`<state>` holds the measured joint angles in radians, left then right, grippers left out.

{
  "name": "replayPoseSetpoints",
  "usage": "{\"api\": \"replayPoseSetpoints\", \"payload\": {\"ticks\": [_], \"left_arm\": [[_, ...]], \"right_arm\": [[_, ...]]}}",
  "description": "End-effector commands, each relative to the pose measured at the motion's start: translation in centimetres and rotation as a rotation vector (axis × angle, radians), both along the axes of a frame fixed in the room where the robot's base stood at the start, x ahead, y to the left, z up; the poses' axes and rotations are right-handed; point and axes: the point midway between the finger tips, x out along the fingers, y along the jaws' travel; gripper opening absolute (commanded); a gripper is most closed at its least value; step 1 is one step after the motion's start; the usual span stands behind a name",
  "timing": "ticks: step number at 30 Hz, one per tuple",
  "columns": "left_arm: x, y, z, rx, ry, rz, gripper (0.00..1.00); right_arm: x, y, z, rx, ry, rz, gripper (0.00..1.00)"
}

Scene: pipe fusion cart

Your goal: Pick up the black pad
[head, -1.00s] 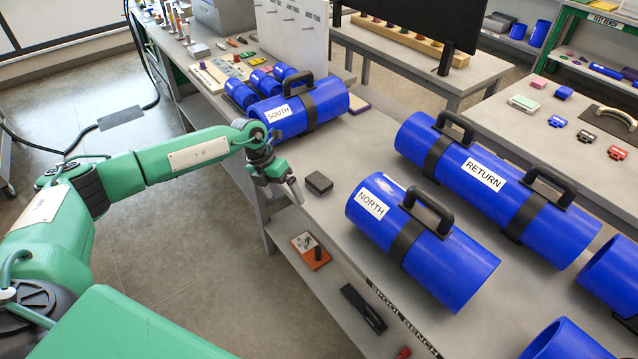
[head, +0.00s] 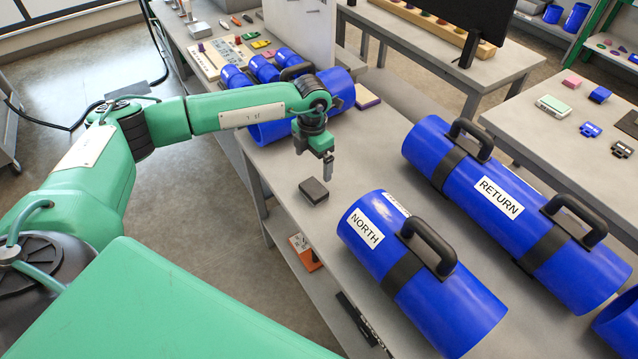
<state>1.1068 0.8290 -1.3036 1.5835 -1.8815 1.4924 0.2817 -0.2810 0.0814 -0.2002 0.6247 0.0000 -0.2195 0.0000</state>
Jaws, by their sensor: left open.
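The black pad (head: 313,191) is a small dark block lying flat on the grey bench top, near the bench's left edge. It is fully in view, left of the blue pipe labelled NORTH. My left gripper (head: 328,172) hangs with its fingers pointing down, above and just beyond the pad, slightly to its right. It is open and holds nothing; the fingers overlap in this view. No contact with the pad shows. My right gripper is not in the view.
The NORTH pipe (head: 440,300) with a black handle lies close to the right of the pad. The RETURN pipe (head: 520,218) lies farther right. Another blue pipe (head: 342,88) is partly hidden behind my left arm. The bench top (head: 365,150) around the pad is clear.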

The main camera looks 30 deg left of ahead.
Motion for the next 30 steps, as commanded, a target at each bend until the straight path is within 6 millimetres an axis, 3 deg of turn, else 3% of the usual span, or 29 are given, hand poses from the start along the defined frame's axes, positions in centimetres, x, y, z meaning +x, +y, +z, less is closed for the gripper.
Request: {"api": "replayPoseSetpoints", "payload": {"ticks": [9,16,21,30], "left_arm": [[-0.1,0.0,-5.8,0.0,0.004,0.002,0.98],[0.0,0.0,-7.4,0.0,0.002,0.001,0.98],[0.4,-0.1,-9.2,-0.001,0.004,0.002,0.98],[0.6,0.0,-12.3,-0.001,0.002,0.001,0.98]], "right_arm": [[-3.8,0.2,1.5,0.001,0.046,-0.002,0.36],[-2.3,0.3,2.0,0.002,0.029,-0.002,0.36],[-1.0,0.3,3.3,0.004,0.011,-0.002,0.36],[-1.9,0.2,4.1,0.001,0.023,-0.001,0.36]]}}
